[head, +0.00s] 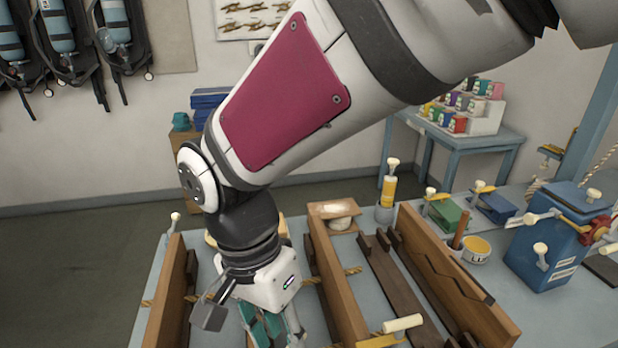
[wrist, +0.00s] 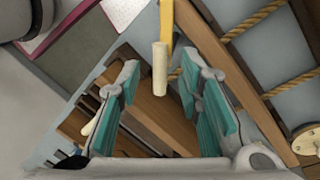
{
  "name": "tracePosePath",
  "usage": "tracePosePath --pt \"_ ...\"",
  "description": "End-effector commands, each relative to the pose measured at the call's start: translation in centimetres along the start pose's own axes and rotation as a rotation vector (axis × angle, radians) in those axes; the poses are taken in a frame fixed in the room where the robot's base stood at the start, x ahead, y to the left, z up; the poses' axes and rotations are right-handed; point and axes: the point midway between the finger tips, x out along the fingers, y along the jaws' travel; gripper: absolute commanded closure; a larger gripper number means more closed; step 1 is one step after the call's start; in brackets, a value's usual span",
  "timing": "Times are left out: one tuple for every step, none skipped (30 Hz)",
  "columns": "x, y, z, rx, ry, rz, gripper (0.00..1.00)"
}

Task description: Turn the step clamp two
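My gripper (head: 265,335) points down over the wooden frame on the bench, its fingertips cut off by the lower edge of the head view. In the wrist view my gripper (wrist: 158,78) has its two teal-padded fingers spread apart. A cream handle (wrist: 160,72) on a yellow bar (wrist: 166,22) shows between the fingertips there. I cannot tell how far it is from them, and no contact shows. In the head view a yellow clamp (head: 380,341) with a cream handle (head: 403,323) is right of my gripper. I cannot tell which clamp is number two.
Upright wooden boards (head: 338,280) and rope stand close around my gripper. A taller side board (head: 455,275) is to the right. Beyond it are a yellow tin (head: 476,249) and a blue canister (head: 558,240). Air sets (head: 60,35) hang on the far wall.

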Motion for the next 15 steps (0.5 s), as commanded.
tracePosePath --pt "1.0 0.1 0.0 0.000 -0.001 0.004 0.67" --pt "1.4 0.1 0.0 0.000 -0.001 0.004 0.67" --pt "2.1 0.1 0.0 0.000 -0.002 0.004 0.67" --pt "2.5 0.1 0.0 0.000 -0.002 0.004 0.67" --pt "2.8 0.0 0.0 0.000 -0.002 0.002 0.67" --pt "3.2 0.0 0.0 0.000 -0.001 0.003 0.67" --pt "3.5 0.1 0.0 0.000 -0.001 0.002 0.67" --pt "3.8 0.0 0.0 0.000 -0.001 0.001 0.67" --pt "4.0 0.0 0.0 0.000 -0.001 0.001 0.67" --pt "4.2 0.0 0.0 0.000 -0.001 0.001 0.67" --pt "4.3 0.0 0.0 0.000 -0.001 0.001 0.67" --pt "4.4 0.0 0.0 0.000 -0.001 0.000 0.67" --pt "4.5 0.0 0.0 0.000 -0.001 0.000 0.67" --pt "4.5 0.0 0.0 0.000 -0.001 0.000 0.67" --pt "4.6 0.0 0.0 0.000 -0.001 -0.001 0.67"
